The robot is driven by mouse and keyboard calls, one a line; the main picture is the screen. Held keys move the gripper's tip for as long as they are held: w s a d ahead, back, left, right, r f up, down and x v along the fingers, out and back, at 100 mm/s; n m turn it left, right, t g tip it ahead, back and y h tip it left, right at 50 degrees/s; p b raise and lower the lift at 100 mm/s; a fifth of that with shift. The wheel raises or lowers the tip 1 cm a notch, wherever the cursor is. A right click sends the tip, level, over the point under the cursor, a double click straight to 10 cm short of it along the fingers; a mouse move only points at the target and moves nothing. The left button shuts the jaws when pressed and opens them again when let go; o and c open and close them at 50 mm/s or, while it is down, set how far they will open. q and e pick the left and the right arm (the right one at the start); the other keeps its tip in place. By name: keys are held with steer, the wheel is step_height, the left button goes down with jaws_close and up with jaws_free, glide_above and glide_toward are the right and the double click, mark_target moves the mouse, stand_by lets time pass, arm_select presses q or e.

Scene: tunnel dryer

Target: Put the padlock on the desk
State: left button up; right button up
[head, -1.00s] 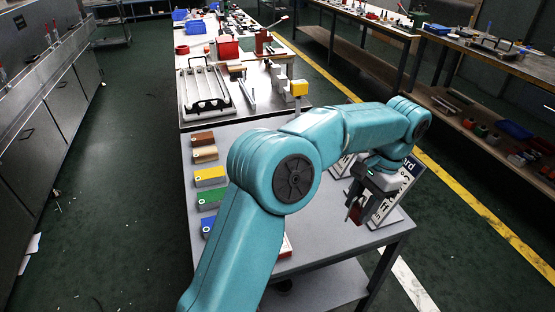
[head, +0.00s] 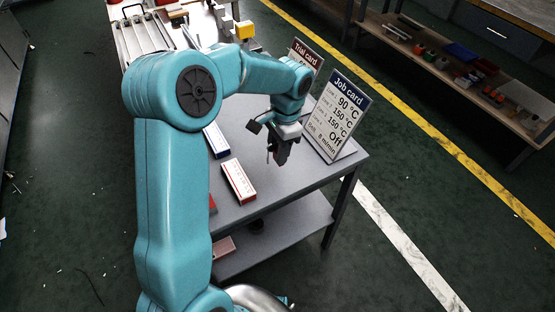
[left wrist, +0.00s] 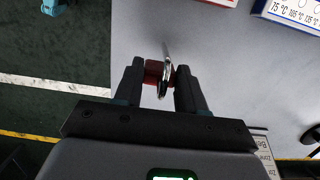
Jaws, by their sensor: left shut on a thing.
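My left gripper (head: 280,156) is over the grey desk (head: 312,178), left of the job card. In the left wrist view the same gripper (left wrist: 160,82) is shut on the padlock (left wrist: 153,72), which has a red body and a shiny metal shackle. The padlock sits between the two dark fingers, with the bare grey desk top (left wrist: 230,75) behind it. In the head view the padlock is mostly hidden by the gripper. I cannot tell whether it touches the desk. My right gripper is in neither view.
A job card (head: 337,117) stands on the desk's right side, with a trial card (head: 305,56) behind it. A red-and-white box (head: 238,181) and a blue-and-white box (head: 216,140) lie to the left. A lower shelf (head: 290,232) is under the desk.

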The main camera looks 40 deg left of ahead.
arm_select(q)
step_height(320, 180, down, 5)
steer(key=shift+r, duration=0.25)
steer(key=o, duration=0.5)
steer(key=shift+f+b, duration=0.25)
steer(key=shift+b, duration=0.05)
steer(key=shift+c, duration=0.2)
steer(key=o, duration=0.4)
steer(key=shift+r, duration=0.1)
